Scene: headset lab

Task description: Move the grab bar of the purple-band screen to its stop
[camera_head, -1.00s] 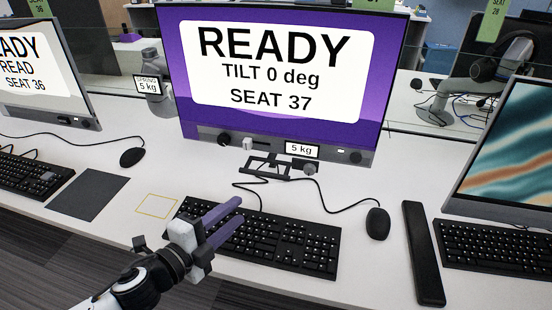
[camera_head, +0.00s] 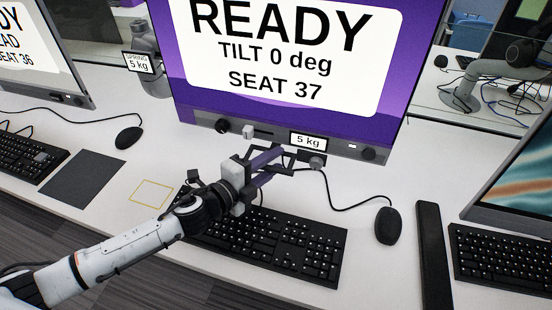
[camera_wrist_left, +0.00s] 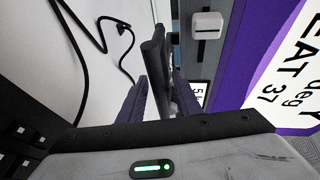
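The purple-band screen (camera_head: 290,60) stands upright and reads READY, TILT 0 deg, SEAT 37. A dark grab bar (camera_head: 290,160) shows below its lower edge, partly hidden by my gripper. My left gripper (camera_head: 270,166), with purple fingers, is at this bar. In the left wrist view the bar (camera_wrist_left: 154,66) stands between the two spread fingers of the left gripper (camera_wrist_left: 161,98). A gap shows beside it, and I cannot tell whether either finger touches it. My right gripper is not in view.
A black keyboard (camera_head: 290,246) lies below my left gripper, with a mouse (camera_head: 388,225) to its right. A 5 kg label (camera_head: 308,140) and knobs sit on the screen's lower edge. A neighbouring screen (camera_head: 45,60) is at left. A dark long block (camera_head: 433,255) lies at right.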

